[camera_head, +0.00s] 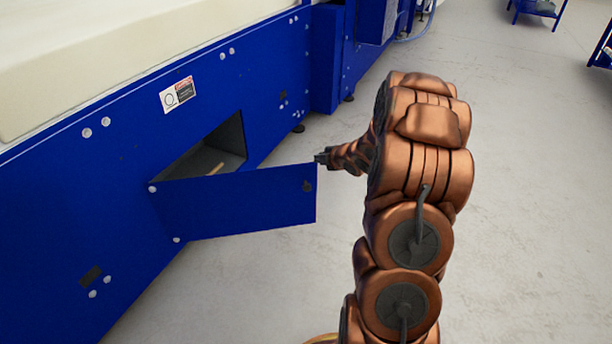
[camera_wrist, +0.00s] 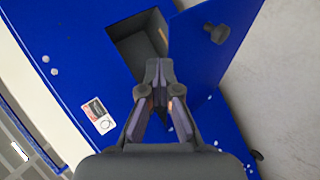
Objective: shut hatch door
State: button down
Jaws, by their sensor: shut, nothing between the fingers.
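The blue hatch door (camera_head: 235,203) stands swung open from the blue machine's side, hinged at its left edge. Behind it the grey hatch opening (camera_head: 228,140) shows partly, with a small tan piece inside. A dark knob (camera_head: 308,185) sits near the door's free edge. My gripper (camera_head: 321,158) is at the upper free corner of the door; I cannot tell whether it touches. In the wrist view my gripper (camera_wrist: 158,70) is shut and empty, in front of the opening (camera_wrist: 140,42). The door (camera_wrist: 212,45) and its knob (camera_wrist: 216,33) are to the right.
The blue machine body (camera_head: 60,220) fills the left side, with a cream top (camera_head: 110,45) and a warning label (camera_head: 177,94). Grey floor (camera_head: 530,200) is clear on the right. Blue racks (camera_head: 537,8) stand far back.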

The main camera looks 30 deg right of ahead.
jog(key=s+f+n+t+y+b, duration=0.3)
jog(key=s+f+n+t+y, duration=0.3)
jog(key=s+f+n+y, duration=0.15)
jog(key=b, duration=0.3)
send_near(297, 168)
jog(key=w+a, duration=0.2)
jog(key=a, duration=0.2)
jog(key=shift+w+d+r+b, duration=0.1)
jog(key=shift+w+d+b, duration=0.25)
jog(key=shift+w, duration=0.6)
jog(key=shift+w+d+r+b, duration=0.1)
jog(key=shift+w+d, duration=0.3)
jog(key=shift+w, duration=0.5)
jog(key=shift+w, duration=0.15)
